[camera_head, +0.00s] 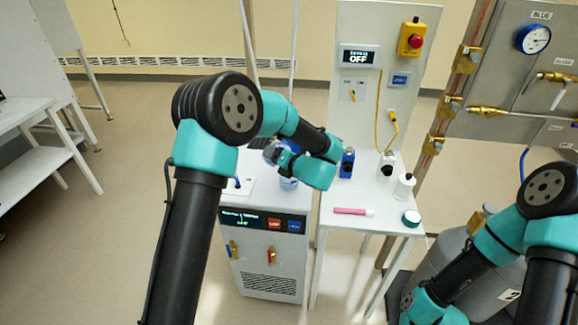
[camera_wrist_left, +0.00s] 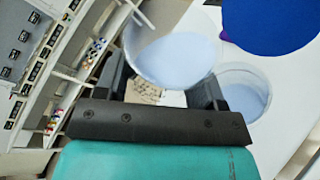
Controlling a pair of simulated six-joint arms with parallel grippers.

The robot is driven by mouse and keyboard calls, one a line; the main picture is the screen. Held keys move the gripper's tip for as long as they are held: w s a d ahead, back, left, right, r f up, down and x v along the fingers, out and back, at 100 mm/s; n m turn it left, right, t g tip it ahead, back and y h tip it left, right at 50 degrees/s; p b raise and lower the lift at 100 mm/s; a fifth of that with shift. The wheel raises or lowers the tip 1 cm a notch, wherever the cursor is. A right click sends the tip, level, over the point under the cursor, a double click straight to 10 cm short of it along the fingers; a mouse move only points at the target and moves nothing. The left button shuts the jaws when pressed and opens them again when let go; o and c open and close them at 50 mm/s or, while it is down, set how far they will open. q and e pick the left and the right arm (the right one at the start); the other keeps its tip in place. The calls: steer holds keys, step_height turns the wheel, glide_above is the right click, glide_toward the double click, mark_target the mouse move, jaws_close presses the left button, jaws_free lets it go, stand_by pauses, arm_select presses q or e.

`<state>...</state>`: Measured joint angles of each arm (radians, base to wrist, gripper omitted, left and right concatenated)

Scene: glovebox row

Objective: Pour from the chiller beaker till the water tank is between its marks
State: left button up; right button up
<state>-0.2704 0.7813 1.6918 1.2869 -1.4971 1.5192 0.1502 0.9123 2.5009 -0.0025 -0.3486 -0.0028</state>
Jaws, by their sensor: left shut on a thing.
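My left gripper (camera_wrist_left: 165,88) is shut on the chiller beaker (camera_wrist_left: 172,58), a clear round vessel with pale blue liquid. The liquid lies toward one side of the beaker, which looks tilted. Just right of it in the wrist view is a second round clear vessel with pale blue liquid, likely the water tank (camera_wrist_left: 246,92); its marks cannot be made out. In the head view my left arm hides most of the gripper and beaker above the white chiller (camera_head: 268,262); a bluish vessel shows below the wrist. I cannot tell whether liquid is flowing. My right gripper is out of frame.
A white side table (camera_head: 345,195) right of the chiller holds a blue bottle (camera_head: 347,162), white bottles (camera_head: 404,187), a pink marker (camera_head: 353,211) and a teal-topped round item (camera_head: 411,218). A panel with a display and red button (camera_head: 415,41) stands behind. A gas cylinder stands at right.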

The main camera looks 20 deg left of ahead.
arm_select(q)
steer(key=shift+r+m+y, duration=0.4)
steer(key=shift+m, duration=0.3)
stand_by(1.6)
steer(key=shift+f+m+y, duration=0.3)
steer(key=shift+f+m, duration=0.05)
steer(key=shift+m, duration=0.4)
steer(key=shift+f+m+y, duration=0.3)
steer(key=shift+m, duration=0.45)
stand_by(4.2)
